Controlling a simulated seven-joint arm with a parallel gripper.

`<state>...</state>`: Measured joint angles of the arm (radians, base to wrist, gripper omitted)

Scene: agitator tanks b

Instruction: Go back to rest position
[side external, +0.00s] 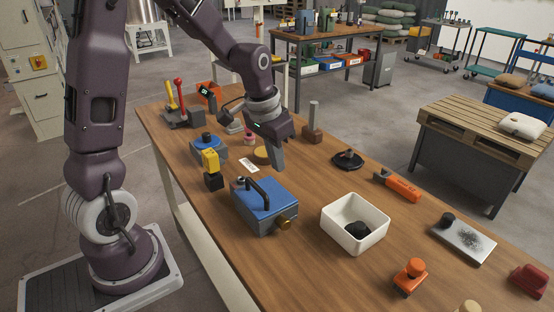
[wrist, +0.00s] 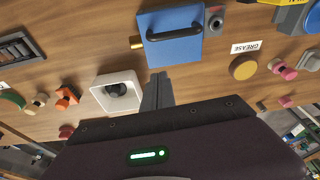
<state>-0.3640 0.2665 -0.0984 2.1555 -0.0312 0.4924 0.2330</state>
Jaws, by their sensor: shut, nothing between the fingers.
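My gripper (side external: 277,163) is shut and empty. It points down above the wooden workbench (side external: 300,225), behind the blue box with a black handle (side external: 266,205) in the side view. In the wrist view the closed fingers (wrist: 157,90) show at the middle, between the white square bin (wrist: 103,93) and the GREASE label (wrist: 245,47). I cannot tell exactly how high the fingertips are above the bench. The gripper touches no object that I can see.
The white bin (side external: 336,238) holds a dark round thing. A yellow and black piece (side external: 211,168), a second blue box (side external: 206,147), an upright metal post (side external: 312,121), an orange-handled tool (side external: 399,187) and a metal plate (side external: 463,244) stand around. Red and yellow levers (side external: 179,100) rise at the back.

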